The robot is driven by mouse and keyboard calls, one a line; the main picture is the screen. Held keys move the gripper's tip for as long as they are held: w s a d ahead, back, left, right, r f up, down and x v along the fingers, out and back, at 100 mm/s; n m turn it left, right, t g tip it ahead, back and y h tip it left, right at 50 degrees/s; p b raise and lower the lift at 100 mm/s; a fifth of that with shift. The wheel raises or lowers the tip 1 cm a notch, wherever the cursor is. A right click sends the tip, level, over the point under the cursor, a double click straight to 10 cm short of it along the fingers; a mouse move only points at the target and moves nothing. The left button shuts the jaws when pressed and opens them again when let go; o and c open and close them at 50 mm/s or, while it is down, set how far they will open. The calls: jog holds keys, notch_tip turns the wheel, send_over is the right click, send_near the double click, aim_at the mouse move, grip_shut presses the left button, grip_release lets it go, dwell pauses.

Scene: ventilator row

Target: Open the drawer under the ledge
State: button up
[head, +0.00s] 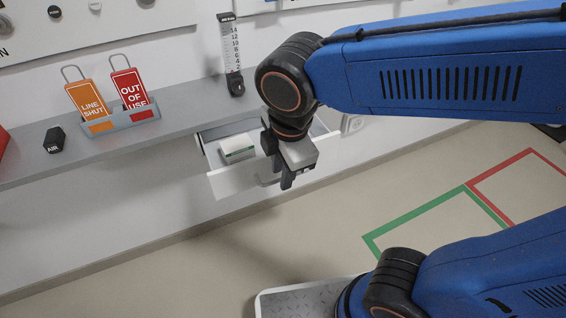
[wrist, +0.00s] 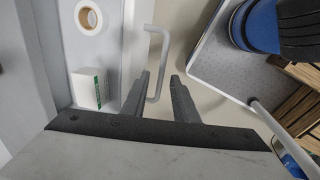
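The white drawer (head: 228,184) under the grey ledge (head: 182,117) stands pulled out, and its inside shows from above. A white and green box (head: 238,149) lies in it; the box (wrist: 90,88) and a tape roll (wrist: 88,18) show in the wrist view. The drawer's grey bar handle (wrist: 163,50) sticks out from its front. My gripper (head: 287,181) is at the drawer front, pointing down. In the wrist view its fingers (wrist: 160,78) are apart, one on each side of the handle bar, with a gap visible. Whether either finger touches the bar is unclear.
On the ledge stand an orange tag (head: 87,98) and a red tag (head: 131,86) in a grey holder (head: 120,120), and a black AIR block (head: 54,140). The floor in front is clear, with green (head: 415,213) and red (head: 500,172) floor markings at right.

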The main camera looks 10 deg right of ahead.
jog(key=s+r, duration=0.3)
jog(key=r, duration=1.4)
jog(key=shift+d, duration=0.45)
jog(key=d+f+m+t, duration=0.1)
jog(key=d+f+m, duration=0.7)
jog(key=d+m, duration=0.2)
jog(key=w+d+f+m+t, duration=0.1)
jog(key=d+f+m, duration=0.8)
jog(key=d+m, duration=0.2)
jog(key=shift+w+d+t+h, duration=0.25)
jog(key=shift+d+t+h, duration=0.05)
jog(key=shift+d, duration=0.1)
